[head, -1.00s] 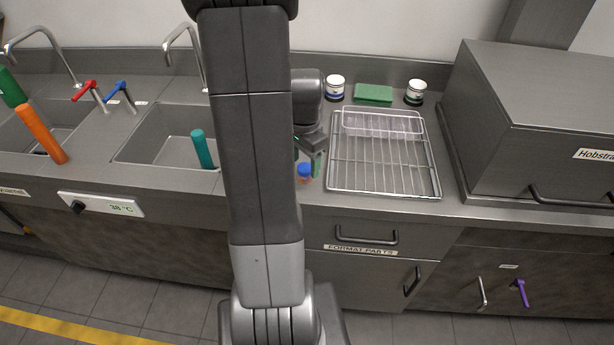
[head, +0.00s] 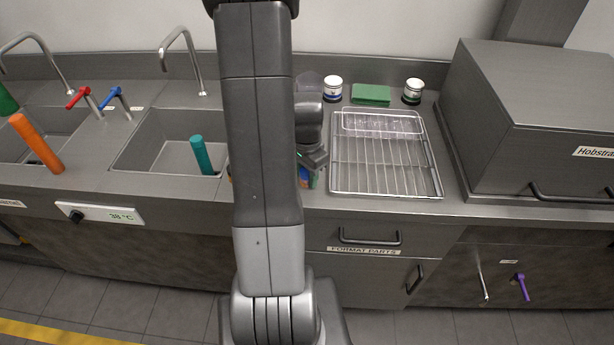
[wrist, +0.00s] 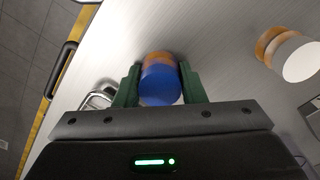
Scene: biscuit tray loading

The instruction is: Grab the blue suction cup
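The blue suction cup (wrist: 159,84), with an orange part behind its blue end, lies between the two green fingers of my gripper (wrist: 160,82) in the wrist view. The fingers stand one on each side of it. A thin pale gap shows by the right finger, so the gripper looks open around it; contact on the left is unclear. In the head view, my gripper (head: 311,168) is low over the counter left of the wire rack, and a bit of the blue cup (head: 304,173) shows under it, mostly hidden.
A white and orange piece (wrist: 290,55) stands apart on the counter in the wrist view. In the head view, the wire rack (head: 386,193) is close on the right, and a sink (head: 160,158) with a teal cylinder (head: 201,155) is left. Two jars and a green block (head: 371,94) stand behind.

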